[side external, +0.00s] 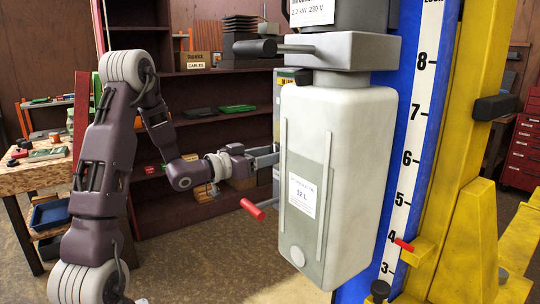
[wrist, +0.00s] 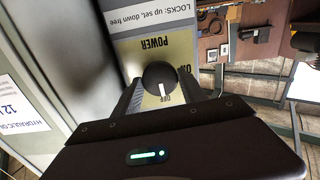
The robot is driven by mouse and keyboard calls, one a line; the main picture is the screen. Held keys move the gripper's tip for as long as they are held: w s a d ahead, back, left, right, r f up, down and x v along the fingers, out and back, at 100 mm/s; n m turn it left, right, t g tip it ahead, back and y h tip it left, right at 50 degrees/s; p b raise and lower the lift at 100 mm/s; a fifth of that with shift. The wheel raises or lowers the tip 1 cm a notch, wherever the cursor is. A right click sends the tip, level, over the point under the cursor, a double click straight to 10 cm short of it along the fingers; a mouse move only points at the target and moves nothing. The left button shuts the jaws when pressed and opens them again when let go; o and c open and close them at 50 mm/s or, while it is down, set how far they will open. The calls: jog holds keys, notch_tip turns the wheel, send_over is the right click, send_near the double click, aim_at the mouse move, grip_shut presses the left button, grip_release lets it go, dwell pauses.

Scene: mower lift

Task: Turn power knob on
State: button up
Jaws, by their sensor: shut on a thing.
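The power knob (wrist: 159,76) is round and black with a white mark. It sits on a beige panel (wrist: 150,52) labelled POWER, with ON and OFF lettering that appears upside down in the wrist view. The white mark points down in the picture, towards the OFF lettering. My gripper (wrist: 160,88) is shut on the knob, one finger on each side. In the side external view my gripper (side external: 268,156) reaches right, behind the white tank. The knob is hidden there by the tank.
The white hydraulic tank (side external: 335,170) stands close in front of my fingers. A red-handled lever (side external: 253,210) sticks out below my gripper. The blue lift post (side external: 410,120) and yellow carriage (side external: 470,200) stand at right. Shelves (side external: 200,130) and a workbench (side external: 35,175) are behind.

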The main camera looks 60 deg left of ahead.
jog(key=shift+n, duration=8.6)
jog(key=o, duration=1.4)
jog(key=s, duration=0.7)
